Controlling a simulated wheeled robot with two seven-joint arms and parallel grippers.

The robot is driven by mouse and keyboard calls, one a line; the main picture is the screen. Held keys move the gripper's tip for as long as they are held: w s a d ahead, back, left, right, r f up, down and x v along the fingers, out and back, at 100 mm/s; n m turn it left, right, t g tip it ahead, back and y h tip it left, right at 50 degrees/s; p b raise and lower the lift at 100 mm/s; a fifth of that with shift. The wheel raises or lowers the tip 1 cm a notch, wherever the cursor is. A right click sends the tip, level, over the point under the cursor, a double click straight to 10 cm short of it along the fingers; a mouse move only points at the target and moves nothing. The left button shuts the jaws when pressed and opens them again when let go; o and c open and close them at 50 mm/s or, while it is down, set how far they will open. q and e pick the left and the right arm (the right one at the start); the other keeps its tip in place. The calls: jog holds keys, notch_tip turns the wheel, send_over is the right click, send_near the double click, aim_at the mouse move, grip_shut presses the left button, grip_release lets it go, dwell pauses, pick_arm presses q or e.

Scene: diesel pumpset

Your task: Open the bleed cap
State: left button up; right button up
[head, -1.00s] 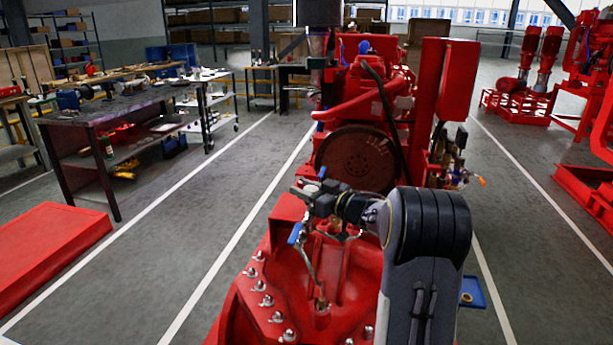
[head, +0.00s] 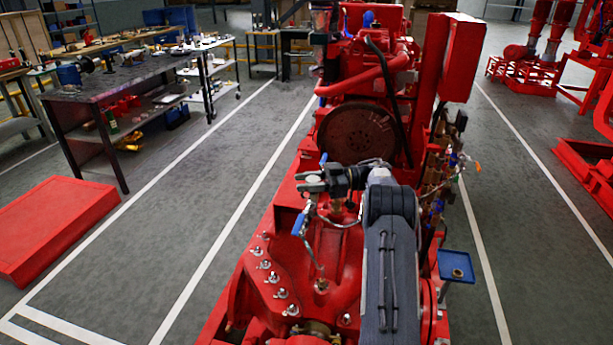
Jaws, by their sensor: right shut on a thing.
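My right arm reaches forward over the red pump casing (head: 345,270). Its gripper (head: 312,183) is at the top of a thin metal pipe that rises from the casing. The jaws are shut on a small part there, which I take to be the bleed cap; the jaws hide it, so its shape and seating cannot be told. A blue lever (head: 299,224) hangs just below the gripper on the left. Another blue piece (head: 323,158) shows just behind the jaws. My left gripper is not in view.
The red engine with its round flywheel cover (head: 358,135) stands behind the pump. Several studs and nuts (head: 273,277) line the casing's left flange. A blue tray (head: 456,266) with a brass ring is at the right.

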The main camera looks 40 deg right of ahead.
jog(key=shift+n+g+y, duration=0.4)
jog(key=shift+n+g, duration=0.1)
jog(key=shift+g, duration=0.2)
jog(key=o, duration=1)
